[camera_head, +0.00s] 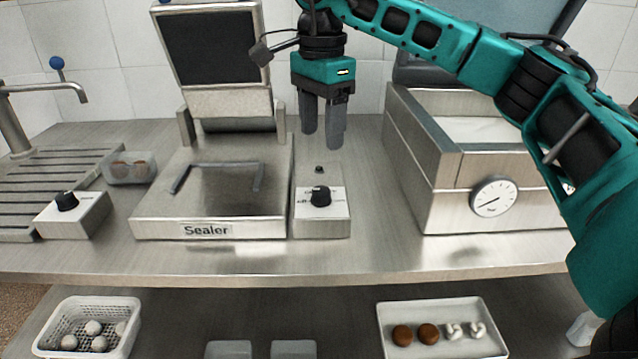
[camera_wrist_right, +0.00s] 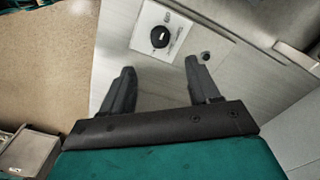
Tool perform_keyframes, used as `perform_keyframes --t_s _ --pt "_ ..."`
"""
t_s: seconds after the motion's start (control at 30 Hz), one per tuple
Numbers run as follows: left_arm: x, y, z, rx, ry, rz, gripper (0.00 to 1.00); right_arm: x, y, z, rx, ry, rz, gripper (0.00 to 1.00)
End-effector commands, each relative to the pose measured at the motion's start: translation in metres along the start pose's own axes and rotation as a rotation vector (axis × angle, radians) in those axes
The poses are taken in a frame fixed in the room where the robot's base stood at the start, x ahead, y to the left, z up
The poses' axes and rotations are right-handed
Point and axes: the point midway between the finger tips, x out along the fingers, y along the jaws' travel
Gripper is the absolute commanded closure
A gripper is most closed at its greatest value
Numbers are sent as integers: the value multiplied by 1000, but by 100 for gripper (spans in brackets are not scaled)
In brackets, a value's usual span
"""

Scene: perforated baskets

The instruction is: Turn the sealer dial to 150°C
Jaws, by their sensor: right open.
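The sealer (camera_head: 212,213) stands on the steel counter with its lid raised. A small control box (camera_head: 322,222) with a black dial (camera_head: 320,196) sits against its right side. The dial also shows in the right wrist view (camera_wrist_right: 160,37), on a pale panel with markings too small to read. My right gripper (camera_head: 322,140) hangs above and behind the dial, fingers pointing down. It is open and empty. In the right wrist view its fingertips (camera_wrist_right: 160,70) are apart, with the dial beyond them and not touched. My left gripper is in neither view.
Another box with a black knob (camera_head: 67,201) stands left of the sealer. A clear container (camera_head: 131,168) sits behind it. A large steel unit with a round gauge (camera_head: 493,196) stands at right. A white basket (camera_head: 128,318) and a tray (camera_head: 385,318) are on the lower shelf.

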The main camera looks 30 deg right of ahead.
Motion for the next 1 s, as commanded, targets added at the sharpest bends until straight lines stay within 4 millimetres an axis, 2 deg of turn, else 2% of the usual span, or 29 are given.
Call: perform_keyframes --t_s 0.03,0.3,0.5,0.7,0.97,1.0 --pt "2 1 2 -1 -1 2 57 12 1 0 0 0 4 39" --pt "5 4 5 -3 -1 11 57 69 1 0 0 -1 3 39" --pt "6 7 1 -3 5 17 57 99 1 1 0 -3 2 39" --pt "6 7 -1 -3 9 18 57 110 0 1 1 -3 -1 39" --pt "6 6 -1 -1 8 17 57 111 0 1 1 -3 0 39" --pt "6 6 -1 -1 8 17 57 111 0 1 1 -3 0 42"
